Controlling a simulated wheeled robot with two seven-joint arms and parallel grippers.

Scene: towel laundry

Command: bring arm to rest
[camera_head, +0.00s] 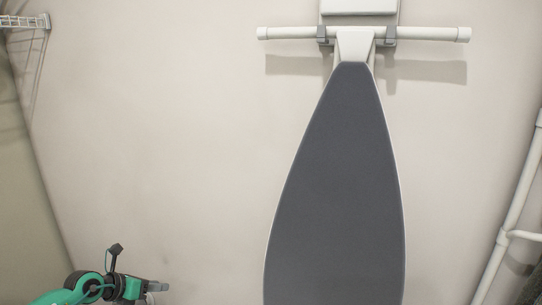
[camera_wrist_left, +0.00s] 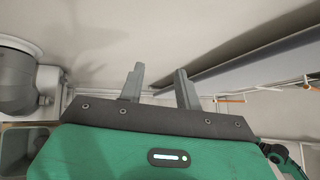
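My left gripper (camera_head: 158,287) is at the lower left of the head view, its fingers pointing right. In the left wrist view its two fingers (camera_wrist_left: 160,84) stand apart with nothing between them, so it is open and empty. My right gripper is not in view. No towel can be made out in either view.
A grey ironing board (camera_head: 338,190) hangs upright on the pale wall, right of my left gripper and apart from it. A white wire rack (camera_head: 28,22) is at the upper left. White pipes (camera_head: 515,215) run along the right. The wall between gripper and board is bare.

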